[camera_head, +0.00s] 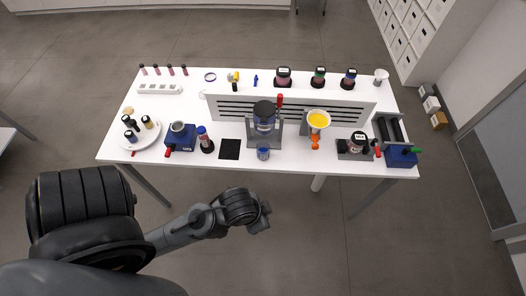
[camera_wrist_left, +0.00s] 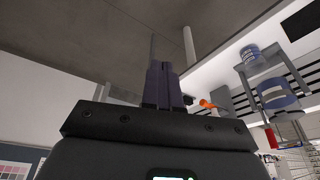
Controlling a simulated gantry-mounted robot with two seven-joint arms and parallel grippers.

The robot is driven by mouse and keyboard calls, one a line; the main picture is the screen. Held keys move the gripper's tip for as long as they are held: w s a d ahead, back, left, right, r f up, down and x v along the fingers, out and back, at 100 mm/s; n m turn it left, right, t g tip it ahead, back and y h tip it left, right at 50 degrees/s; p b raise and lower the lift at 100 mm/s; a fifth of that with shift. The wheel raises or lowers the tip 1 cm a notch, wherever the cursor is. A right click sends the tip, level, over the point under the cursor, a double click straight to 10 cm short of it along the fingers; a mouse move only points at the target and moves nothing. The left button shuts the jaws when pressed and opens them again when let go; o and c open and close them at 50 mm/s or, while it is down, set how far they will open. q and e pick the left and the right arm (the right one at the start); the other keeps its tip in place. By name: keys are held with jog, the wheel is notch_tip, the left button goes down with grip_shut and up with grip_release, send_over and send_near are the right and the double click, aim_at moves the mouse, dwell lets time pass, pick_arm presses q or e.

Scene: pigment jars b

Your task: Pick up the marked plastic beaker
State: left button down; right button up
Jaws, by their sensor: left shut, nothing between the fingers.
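A small clear beaker with blue in it (camera_head: 263,154) stands near the table's front edge, before the grey press-like stand (camera_head: 250,133). It looks like the marked beaker; in the left wrist view it shows with bands around it (camera_wrist_left: 249,54), upside down. My left gripper (camera_head: 265,217) is in front of the table, apart from the beaker and over the floor in the picture. Its fingers (camera_wrist_left: 170,80) are together and empty in the left wrist view. My right gripper is in neither view.
Close behind the beaker, the stand holds a dark-lidded jar (camera_head: 264,112). A slotted white panel (camera_head: 350,105) runs behind.

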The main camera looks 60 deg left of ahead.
pick_arm(q)
grip_release()
dwell(0.5)
